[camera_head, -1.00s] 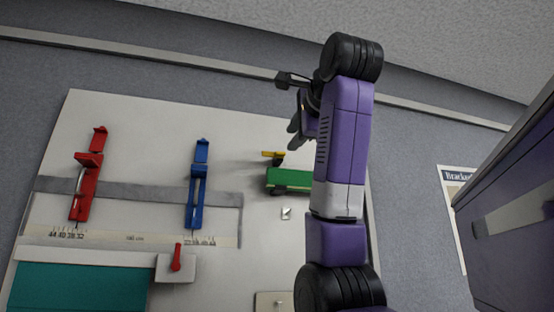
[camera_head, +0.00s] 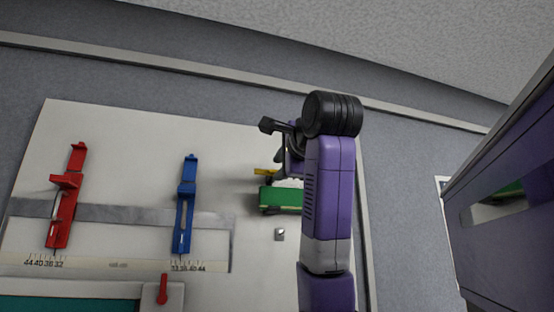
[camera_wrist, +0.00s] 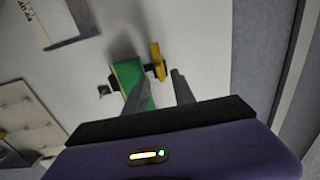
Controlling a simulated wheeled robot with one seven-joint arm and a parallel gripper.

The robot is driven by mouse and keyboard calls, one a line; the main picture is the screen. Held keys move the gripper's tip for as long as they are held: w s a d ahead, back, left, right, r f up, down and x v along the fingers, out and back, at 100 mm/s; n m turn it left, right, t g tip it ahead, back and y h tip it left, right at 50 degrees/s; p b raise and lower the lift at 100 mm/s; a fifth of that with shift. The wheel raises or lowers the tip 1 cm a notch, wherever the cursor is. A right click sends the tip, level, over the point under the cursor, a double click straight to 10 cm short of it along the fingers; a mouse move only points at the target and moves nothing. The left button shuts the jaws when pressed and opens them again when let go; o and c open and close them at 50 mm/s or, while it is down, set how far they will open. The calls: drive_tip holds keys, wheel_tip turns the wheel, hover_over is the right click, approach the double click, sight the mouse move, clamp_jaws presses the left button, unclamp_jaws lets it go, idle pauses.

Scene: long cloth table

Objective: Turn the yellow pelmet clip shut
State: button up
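The yellow pelmet clip (camera_head: 263,172) sits at the far end of the green block (camera_head: 281,200), partly hidden by my arm in the head view. In the wrist view the clip (camera_wrist: 157,62) stands beside the green piece (camera_wrist: 130,75), its long side running roughly up and down the picture. My gripper (camera_wrist: 162,84) is open in the wrist view, its two grey fingers apart and nothing visible between the tips. The clip lies just beyond the fingertips; I cannot tell whether they touch it. In the head view the fingers are largely hidden behind my arm.
A red bracket (camera_head: 65,200) and a blue bracket (camera_head: 186,210) stand left on the pale board, by a grey scale strip (camera_head: 120,213). A red lever (camera_head: 163,288) is at the front. A small metal piece (camera_head: 280,234) lies near the green block.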

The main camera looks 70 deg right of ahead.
sight(267, 171)
drive_tip(key=shift+p+x, duration=0.3)
drive_tip(key=shift+x, duration=0.95)
clamp_jaws()
